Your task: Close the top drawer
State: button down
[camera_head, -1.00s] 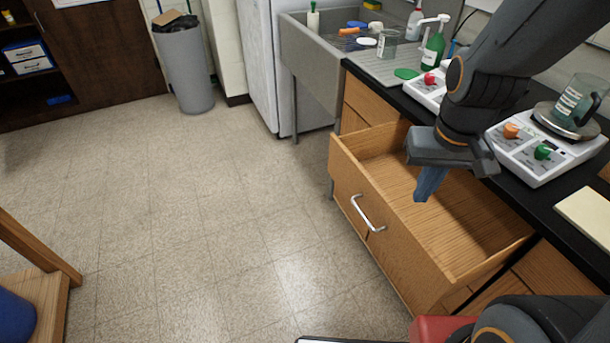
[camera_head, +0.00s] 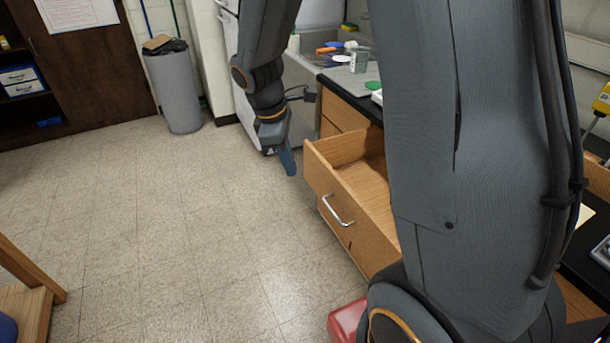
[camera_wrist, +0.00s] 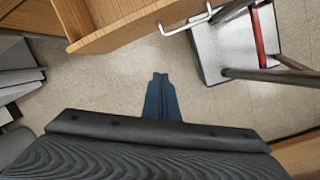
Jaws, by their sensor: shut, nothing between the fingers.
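The top drawer (camera_head: 336,205) is a wooden drawer pulled well out of the cabinet under the black counter. A silver bar handle (camera_head: 337,210) is on its front. In the wrist view the drawer (camera_wrist: 120,32) shows at the top, with its handle (camera_wrist: 187,22) right of centre. My gripper (camera_head: 289,164) is shut and empty, pointing down, just left of the drawer's far front corner and apart from it. Its blue fingers (camera_wrist: 161,92) show together over bare floor in the wrist view. My arm hides the drawer's near part in the head view.
The black counter (camera_head: 352,98) runs behind the drawer, with a sink (camera_head: 318,66) at its far end. A grey bin (camera_head: 174,90) stands at the back left. The floor (camera_head: 170,230) in front of the drawer is clear.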

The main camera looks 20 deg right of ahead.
aim_at(309, 172)
jog(key=w+f+n+h, duration=0.2)
jog(key=w+n, duration=0.3)
jog(key=w, duration=0.1)
jog(key=shift+n, duration=0.5)
jog(key=d+f+p, duration=0.1)
jog(key=d+f, duration=0.2)
jog(key=d+f+p, duration=0.1)
jog(key=d+f, duration=0.1)
jog(key=f, duration=0.1)
jog(key=w+d+f+p, duration=0.1)
jog(key=d+f, duration=0.2)
jog(key=shift+d, duration=0.35)
jog(key=shift+w, duration=0.1)
